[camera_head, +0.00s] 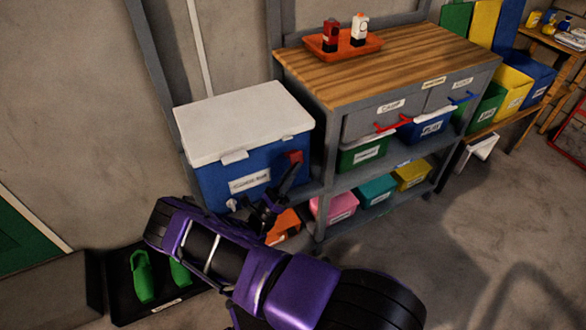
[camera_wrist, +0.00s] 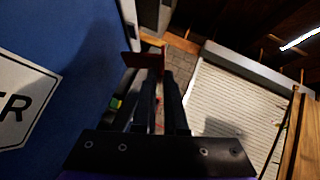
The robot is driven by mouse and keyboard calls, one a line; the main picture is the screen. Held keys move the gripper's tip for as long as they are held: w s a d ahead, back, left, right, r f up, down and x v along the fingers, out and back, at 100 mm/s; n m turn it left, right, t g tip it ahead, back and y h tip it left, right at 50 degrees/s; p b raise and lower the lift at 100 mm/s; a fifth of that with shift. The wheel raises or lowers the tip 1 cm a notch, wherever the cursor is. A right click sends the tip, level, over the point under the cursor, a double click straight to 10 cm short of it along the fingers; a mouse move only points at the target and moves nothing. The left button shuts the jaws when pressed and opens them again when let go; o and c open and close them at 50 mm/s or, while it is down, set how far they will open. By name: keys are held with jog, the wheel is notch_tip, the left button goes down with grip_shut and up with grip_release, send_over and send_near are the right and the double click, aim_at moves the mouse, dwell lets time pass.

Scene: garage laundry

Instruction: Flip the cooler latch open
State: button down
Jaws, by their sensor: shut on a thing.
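The blue cooler (camera_head: 215,186) with a white lid (camera_head: 245,118) stands on the left end of the shelf unit, and its lid is down. A red latch (camera_head: 293,157) sits on the cooler's front near the right corner. My gripper (camera_head: 289,176) reaches up to the latch from below. In the wrist view, the fingers of my gripper (camera_wrist: 158,78) are closed together at the dark red latch piece (camera_wrist: 146,61). The cooler's blue wall (camera_wrist: 75,45) fills the left of that view. The fingertips partly hide the latch.
A wooden-topped bench (camera_head: 400,55) with drawers stands right of the cooler, with an orange tray (camera_head: 325,50) holding two bottles. Several coloured bins sit on the shelves beneath. A black tray (camera_head: 115,300) with green shoes lies on the floor at left. Floor at right is clear.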

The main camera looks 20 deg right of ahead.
dwell(0.4)
jog(key=c, duration=1)
grip_release()
jog(key=shift+o, duration=0.2)
jog(key=v, duration=1.7)
jog(key=shift+a+f, duration=0.15)
jog(key=shift+f, duration=0.05)
